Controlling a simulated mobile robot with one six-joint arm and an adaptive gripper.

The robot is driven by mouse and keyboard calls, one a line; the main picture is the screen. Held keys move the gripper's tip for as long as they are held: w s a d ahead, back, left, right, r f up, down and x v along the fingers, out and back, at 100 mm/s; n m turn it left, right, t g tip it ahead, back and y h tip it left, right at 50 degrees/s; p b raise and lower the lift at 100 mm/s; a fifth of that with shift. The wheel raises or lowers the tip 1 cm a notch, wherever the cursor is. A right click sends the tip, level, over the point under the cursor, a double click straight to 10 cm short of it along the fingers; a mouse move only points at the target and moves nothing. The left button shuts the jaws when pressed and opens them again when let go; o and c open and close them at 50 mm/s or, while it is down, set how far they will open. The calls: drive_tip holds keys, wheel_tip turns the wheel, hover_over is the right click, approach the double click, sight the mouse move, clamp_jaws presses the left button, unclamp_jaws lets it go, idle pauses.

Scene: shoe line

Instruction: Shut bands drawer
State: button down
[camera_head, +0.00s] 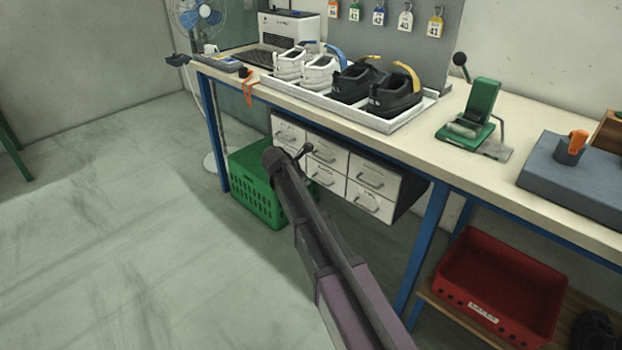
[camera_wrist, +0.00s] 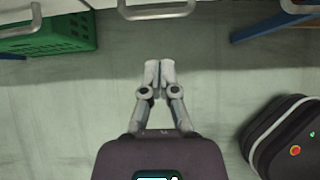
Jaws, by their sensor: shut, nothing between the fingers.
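A white drawer cabinet (camera_head: 338,160) with two rows of handled drawers hangs under the bench. I cannot tell which one is the bands drawer; no label is readable. The visible fronts look about flush in the head view. My gripper (camera_head: 307,149) is in front of the cabinet and hides part of it. In the wrist view my gripper (camera_wrist: 159,63) has its fingers together, empty, over the floor. A drawer handle (camera_wrist: 157,14) lies ahead of the fingertips with a gap between. Another handle (camera_wrist: 22,25) shows at the upper left.
A green crate (camera_head: 255,178) stands on the floor left of the cabinet. A blue bench leg (camera_head: 428,240) is to its right, with a red bin (camera_head: 500,275) on a low shelf beyond. The bench above holds a white tray (camera_head: 405,122) of shoes. The floor at left is clear.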

drive_tip(key=p+v, duration=0.5)
drive_tip(key=v, duration=0.2)
drive_tip(key=shift+r, duration=0.15)
drive_tip(key=shift+s+d, duration=0.1)
idle(0.5)
drive_tip(key=s+d+f+m+g+y, duration=0.2)
drive_tip(key=s+d+m+g+y, duration=0.1)
drive_tip(key=s+d+m, duration=0.9)
drive_tip(key=s+d+f+m+g+y, duration=0.25)
drive_tip(key=s+d+m, duration=0.75)
drive_tip(key=s+m, duration=0.5)
wheel_tip(320, 180, up, 26)
drive_tip(key=p, duration=2.5)
drive_tip(key=shift+w+f, duration=0.25)
drive_tip(key=shift+f, duration=0.1)
